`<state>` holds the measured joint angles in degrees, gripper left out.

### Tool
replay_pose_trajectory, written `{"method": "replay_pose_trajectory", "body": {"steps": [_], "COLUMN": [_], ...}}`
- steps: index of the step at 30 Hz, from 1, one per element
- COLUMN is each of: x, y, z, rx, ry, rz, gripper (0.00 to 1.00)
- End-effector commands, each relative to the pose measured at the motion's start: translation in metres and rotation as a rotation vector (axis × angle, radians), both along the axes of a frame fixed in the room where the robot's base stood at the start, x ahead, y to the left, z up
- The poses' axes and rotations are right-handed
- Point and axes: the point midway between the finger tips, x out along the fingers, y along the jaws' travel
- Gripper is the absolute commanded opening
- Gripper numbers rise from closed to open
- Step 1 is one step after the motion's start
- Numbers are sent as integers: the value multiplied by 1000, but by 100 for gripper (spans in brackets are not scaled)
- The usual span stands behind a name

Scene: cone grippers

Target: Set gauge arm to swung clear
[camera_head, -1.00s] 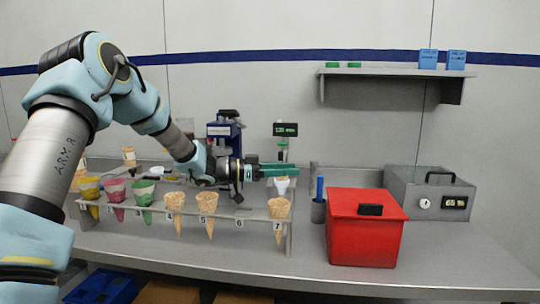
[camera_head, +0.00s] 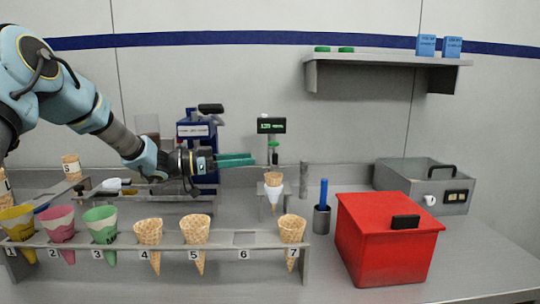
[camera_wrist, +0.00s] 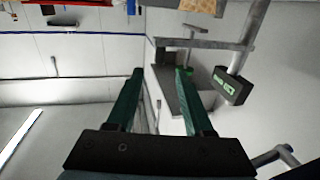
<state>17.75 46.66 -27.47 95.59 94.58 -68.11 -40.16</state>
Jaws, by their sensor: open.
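The gauge has a dark box with a lit green readout (camera_head: 271,126) on a thin post at the back of the bench; the readout also shows in the wrist view (camera_wrist: 229,86). A small green-topped part (camera_head: 274,146) hangs below it, above a cone in a white holder (camera_head: 274,192). Which part is the gauge arm, and its setting, I cannot tell clearly. A grey bar (camera_wrist: 205,44) runs beside the readout in the wrist view. My gripper (camera_head: 252,160), with green fingers, is left of the gauge post, pointing right. Its fingers (camera_wrist: 159,72) are apart and empty.
A numbered rack (camera_head: 120,246) with several cones spans the front. A blue machine (camera_head: 197,150) stands behind my gripper. A red box (camera_head: 388,245), a pen cup (camera_head: 321,220) and a grey box (camera_head: 425,187) stand right. A shelf (camera_head: 385,60) hangs above.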

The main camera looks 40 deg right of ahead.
Motion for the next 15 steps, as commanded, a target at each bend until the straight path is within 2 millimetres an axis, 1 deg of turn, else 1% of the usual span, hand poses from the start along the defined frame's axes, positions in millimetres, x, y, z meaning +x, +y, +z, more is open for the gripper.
{"method": "replay_pose_trajectory", "body": {"steps": [1,9,15], "x": [-5,-28,-39], "y": [-8,-53,-76], "z": [2,3,2], "rx": [0,0,-1], "ry": [1,2,2], "rz": [-3,-3,-1], "gripper": [52,52,52]}}
